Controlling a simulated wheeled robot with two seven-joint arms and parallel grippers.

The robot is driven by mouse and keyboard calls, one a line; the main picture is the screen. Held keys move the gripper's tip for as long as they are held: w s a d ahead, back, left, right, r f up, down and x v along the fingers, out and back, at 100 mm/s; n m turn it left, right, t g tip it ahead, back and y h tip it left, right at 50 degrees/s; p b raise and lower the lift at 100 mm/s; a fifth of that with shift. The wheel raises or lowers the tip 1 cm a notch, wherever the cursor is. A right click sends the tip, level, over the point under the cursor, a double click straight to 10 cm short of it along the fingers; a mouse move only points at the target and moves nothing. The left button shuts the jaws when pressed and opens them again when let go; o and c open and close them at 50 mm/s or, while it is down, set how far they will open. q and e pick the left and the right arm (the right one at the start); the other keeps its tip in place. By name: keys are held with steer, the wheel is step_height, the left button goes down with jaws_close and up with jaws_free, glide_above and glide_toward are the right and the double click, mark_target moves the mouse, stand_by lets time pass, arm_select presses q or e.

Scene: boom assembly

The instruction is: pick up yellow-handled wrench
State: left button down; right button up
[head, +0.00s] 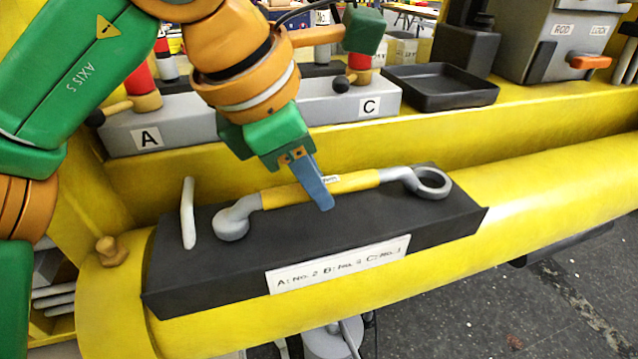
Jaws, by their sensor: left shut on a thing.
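The yellow-handled wrench (352,183) lies over a black holder (350,228) on the yellow boom. It has a grey ring at its right end and a grey head at its left end. My left gripper (318,188) comes down from above and is shut on the yellow handle near its middle. One blue finger shows in front of the handle; the other finger is mostly hidden. I cannot tell whether the wrench is clear of the holder. My right gripper is not in view.
A grey block (330,108) marked A and C carries red-and-orange valves behind the holder. A black tray (440,88) and a grey box (553,40) with an orange lever stand behind right. A light grey rod (188,213) stands at the holder's left end. The boom's right side is clear.

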mark_target(325, 179)
arm_select(q)
steer(key=r, duration=0.3)
steer(key=shift+s+a+r, duration=0.15)
steer(key=shift+s+r, duration=0.05)
steer(key=shift+r, duration=0.05)
steer(key=s+a+r+p, duration=0.2)
steer(key=s+a+r, duration=0.5)
steer(key=s+r, duration=0.2)
steer(key=s, duration=0.2)
steer(key=shift+s+a, duration=0.15)
steer(key=shift+s, duration=0.15)
steer(key=c, duration=1.3)
jaws_free()
steer(key=shift+w, duration=0.1)
steer(key=shift+c, duration=0.2)
jaws_close()
